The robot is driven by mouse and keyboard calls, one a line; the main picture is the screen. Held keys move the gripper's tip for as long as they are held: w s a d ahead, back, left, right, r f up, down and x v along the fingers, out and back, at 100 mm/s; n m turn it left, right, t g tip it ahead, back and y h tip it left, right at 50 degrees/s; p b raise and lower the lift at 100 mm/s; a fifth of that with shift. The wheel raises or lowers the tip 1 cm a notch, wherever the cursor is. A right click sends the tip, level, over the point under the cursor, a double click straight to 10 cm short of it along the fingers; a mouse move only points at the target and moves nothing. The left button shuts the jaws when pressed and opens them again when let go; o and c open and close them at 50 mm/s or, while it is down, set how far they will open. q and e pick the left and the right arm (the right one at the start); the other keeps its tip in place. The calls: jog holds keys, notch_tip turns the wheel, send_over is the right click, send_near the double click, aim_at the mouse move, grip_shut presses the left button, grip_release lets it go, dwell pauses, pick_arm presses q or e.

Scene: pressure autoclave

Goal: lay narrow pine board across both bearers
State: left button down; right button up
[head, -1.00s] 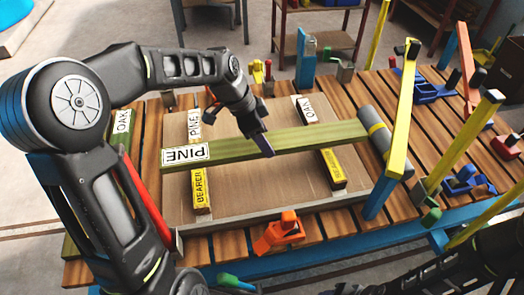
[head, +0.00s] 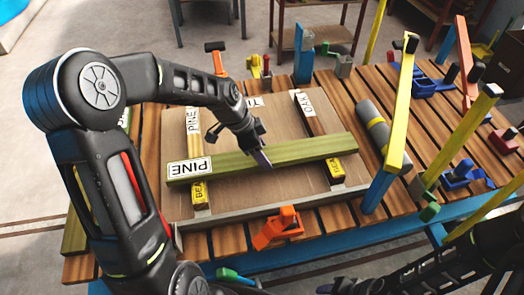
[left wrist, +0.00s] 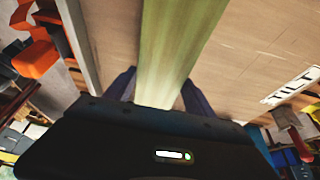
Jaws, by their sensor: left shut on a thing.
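The narrow pine board (head: 305,151) is green with a white PINE label at its left end. It lies across above both bearers and slants slightly up to the right. The left bearer (head: 200,197) has a yellow lower part and a PINE label at its far end. The right bearer (head: 337,171) has an OAK label at its far end. I cannot tell whether the board touches them. My left gripper (head: 262,160) is shut on the board near its middle; the board also shows between the fingers in the left wrist view (left wrist: 175,50). My right gripper (head: 327,289) is partly seen at the bottom edge.
A brown panel (head: 255,195) lies under the bearers on the slatted table. A grey rail (head: 285,210) and orange clamp (head: 280,228) stand in front.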

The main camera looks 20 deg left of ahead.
pick_arm(q)
jog(key=shift+f, duration=0.2)
jog(key=shift+c, duration=1.6)
grip_release()
jog(key=shift+r, duration=0.1)
jog(key=shift+r, duration=0.1)
jog(key=v, duration=1.2)
